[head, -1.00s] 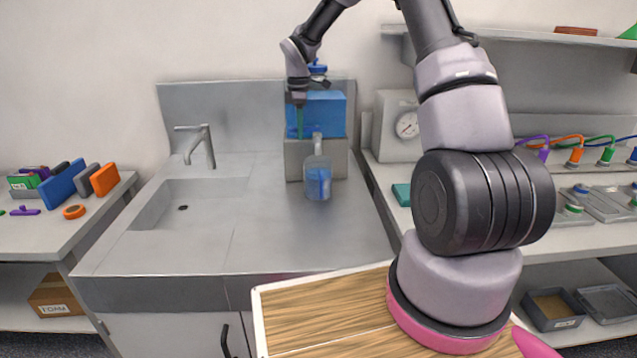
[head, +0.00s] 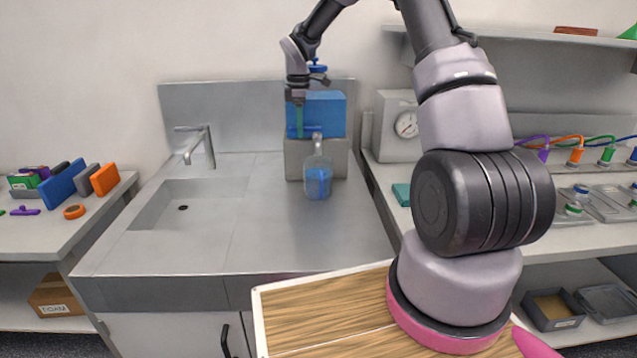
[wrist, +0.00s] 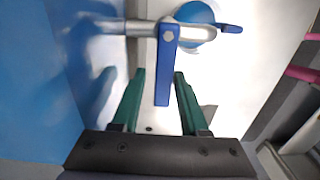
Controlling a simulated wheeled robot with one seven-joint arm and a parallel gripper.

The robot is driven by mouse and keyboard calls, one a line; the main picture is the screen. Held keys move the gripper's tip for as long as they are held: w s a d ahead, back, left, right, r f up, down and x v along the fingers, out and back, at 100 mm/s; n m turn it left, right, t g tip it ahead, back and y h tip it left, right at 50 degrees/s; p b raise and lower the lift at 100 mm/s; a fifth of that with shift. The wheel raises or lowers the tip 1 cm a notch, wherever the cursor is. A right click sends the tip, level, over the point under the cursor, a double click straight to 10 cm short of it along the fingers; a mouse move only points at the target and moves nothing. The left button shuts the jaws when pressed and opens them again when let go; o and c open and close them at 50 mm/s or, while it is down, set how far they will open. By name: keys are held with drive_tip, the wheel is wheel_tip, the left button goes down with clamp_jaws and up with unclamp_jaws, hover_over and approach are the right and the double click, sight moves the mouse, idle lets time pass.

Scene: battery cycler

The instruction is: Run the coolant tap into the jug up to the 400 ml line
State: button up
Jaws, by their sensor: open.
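The clear jug (head: 318,178) stands upright on the steel counter in front of the blue coolant tank (head: 325,112), with blue liquid in its lower part. Its marks are too small to read. In the wrist view, the tap's silver pipe (wrist: 138,29) carries a blue lever (wrist: 164,75). My gripper (wrist: 159,77) is open, with one green finger on each side of the lever's free end and visible gaps between. In the head view my gripper (head: 299,118) points down at the front left of the tank, above the jug's height. Whether liquid is running cannot be seen.
The tank rests on a grey block (head: 298,160). A sink (head: 180,205) with its own faucet (head: 205,145) lies to the left. A gauge box (head: 392,130) stands to the right. The counter in front of the jug is clear.

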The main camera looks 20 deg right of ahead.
wheel_tip(320, 180, up, 8)
drive_tip(key=shift+w+d+f, duration=0.15)
drive_tip(key=shift+w+f, duration=0.05)
drive_tip(key=shift+w, duration=0.1)
drive_tip(key=shift+r, duration=0.1)
drive_tip(key=s+d+r+m+t, duration=0.3)
drive_tip(key=s+r+m, duration=0.6)
drive_tip(key=s+r, duration=0.7)
drive_tip(key=s+d+m+t+y, duration=0.2)
drive_tip(key=s+m, duration=0.8)
drive_tip(key=s, duration=1.1)
drive_tip(key=shift+d+m+t, duration=0.2)
drive_tip(key=shift+m+t, duration=0.2)
drive_tip(key=shift+t, duration=0.7)
